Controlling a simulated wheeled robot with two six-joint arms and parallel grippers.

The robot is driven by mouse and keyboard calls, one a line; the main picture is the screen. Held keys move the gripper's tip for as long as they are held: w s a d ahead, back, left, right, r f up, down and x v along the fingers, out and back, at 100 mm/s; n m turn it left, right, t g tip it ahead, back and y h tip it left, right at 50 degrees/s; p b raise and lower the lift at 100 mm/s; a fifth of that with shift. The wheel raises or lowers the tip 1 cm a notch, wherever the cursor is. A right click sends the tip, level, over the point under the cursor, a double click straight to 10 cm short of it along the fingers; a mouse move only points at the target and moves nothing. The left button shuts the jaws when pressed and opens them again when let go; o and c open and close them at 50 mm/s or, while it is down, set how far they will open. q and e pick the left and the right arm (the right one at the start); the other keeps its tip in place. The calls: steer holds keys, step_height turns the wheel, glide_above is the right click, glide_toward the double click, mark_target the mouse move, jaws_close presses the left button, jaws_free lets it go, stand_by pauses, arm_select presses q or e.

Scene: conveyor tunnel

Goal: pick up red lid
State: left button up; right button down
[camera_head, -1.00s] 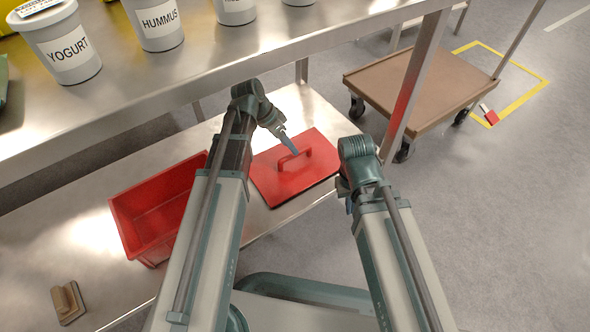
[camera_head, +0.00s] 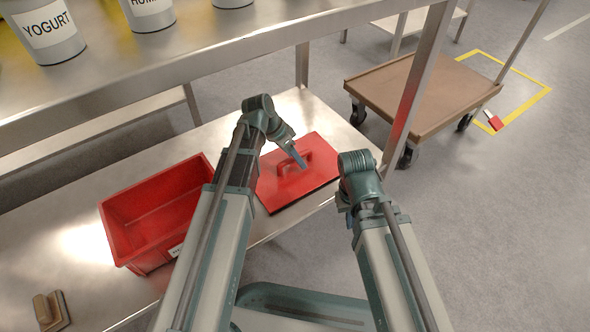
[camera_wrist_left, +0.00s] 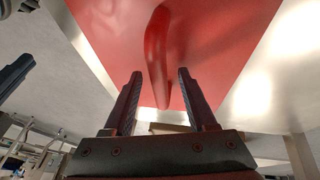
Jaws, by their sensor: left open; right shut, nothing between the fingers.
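The red lid (camera_head: 312,185) lies flat on the lower steel shelf, its raised red handle (camera_head: 287,170) on top. My left gripper (camera_head: 299,160) is open at the handle, pointing down toward the lid. In the left wrist view the lid (camera_wrist_left: 220,40) fills the top, and its handle (camera_wrist_left: 157,50) lines up with the gap between the two open fingers (camera_wrist_left: 157,75). I cannot tell whether the fingers touch it. My right gripper (camera_head: 349,218) is mostly hidden by its own wrist, to the right of the lid and apart from it.
An empty-looking red bin (camera_head: 150,215) stands left of the lid on the lower shelf (camera_head: 65,235). A brown-handled block (camera_head: 50,310) lies at the front left. Labelled tubs (camera_head: 50,30) stand on the upper shelf (camera_head: 200,70). A brown cart (camera_head: 425,90) stands at the right.

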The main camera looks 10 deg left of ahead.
arm_select(q)
steer(key=shift+f, duration=0.25)
jaws_close()
stand_by(0.3)
